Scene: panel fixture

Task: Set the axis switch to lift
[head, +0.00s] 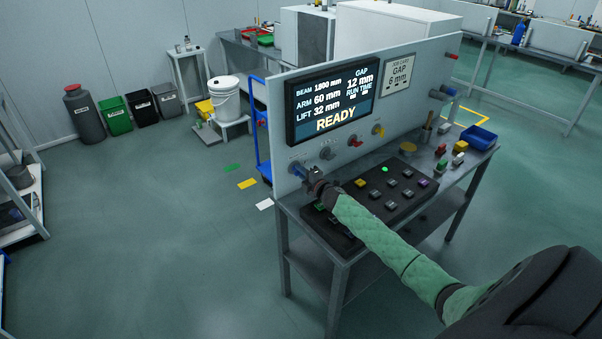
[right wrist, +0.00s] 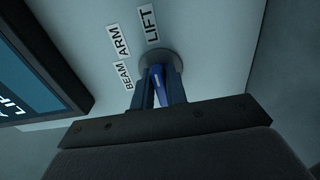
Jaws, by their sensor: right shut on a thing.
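The axis switch is a blue lever on a round grey base, on the pale panel; it shows in the right wrist view (right wrist: 158,82) and as a small blue piece at the panel's lower left in the head view (head: 297,170). Labels BEAM, ARM and LIFT (right wrist: 148,23) are fanned beside its base. My right gripper (right wrist: 160,88) is shut on the blue lever, one dark finger on each side. The fingers hide part of the lever, so I cannot tell which label it points to. My left gripper is not in view.
A display (head: 334,97) reading READY and a job card (head: 398,75) are on the panel (head: 425,70). Grey, red and yellow knobs sit right of the switch. A dark button console (head: 400,205) lies below on the bench, with a blue bin (head: 479,136) at its right end.

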